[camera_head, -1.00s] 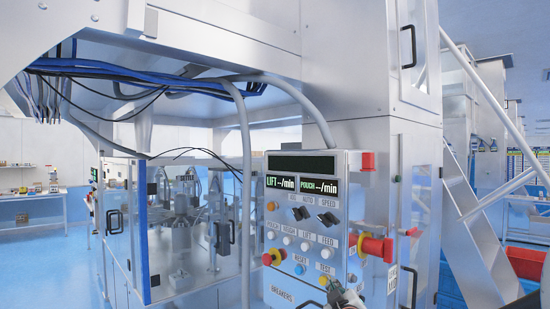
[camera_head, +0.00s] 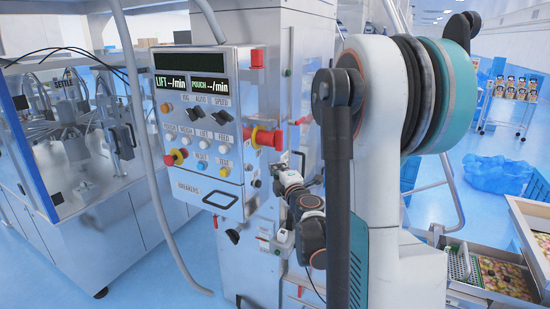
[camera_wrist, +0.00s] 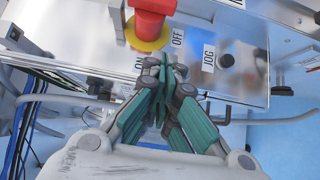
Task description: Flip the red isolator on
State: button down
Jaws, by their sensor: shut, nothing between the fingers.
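The red isolator (camera_head: 266,137) is a red handle on a yellow base, on the right side face of the grey control box (camera_head: 196,110). In the wrist view the isolator (camera_wrist: 152,22) is at the top, with ON and OFF labels beside it. My gripper (camera_head: 284,166) is just below and right of the isolator in the head view. In the wrist view its teal fingers (camera_wrist: 160,68) are shut and empty, with the tips just below the yellow base. I cannot tell whether they touch it. The fingers partly cover the ON label.
A black JOG knob (camera_wrist: 226,60) is right of the fingers in the wrist view. A grey conduit (camera_head: 143,120) hangs left of the box. A crate of pouches (camera_head: 505,275) stands at lower right, near a blue bag (camera_head: 498,174).

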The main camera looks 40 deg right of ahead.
send_near(272, 138)
jog(key=w+a+f, duration=0.2)
jog(key=w+f, duration=0.2)
jog(key=d, duration=0.1)
jog(key=w+d, duration=0.1)
jog(key=d, duration=0.1)
jog(key=w+d, duration=0.1)
jog(key=shift+w+d+f, duration=0.2)
jog(key=shift+d, duration=0.05)
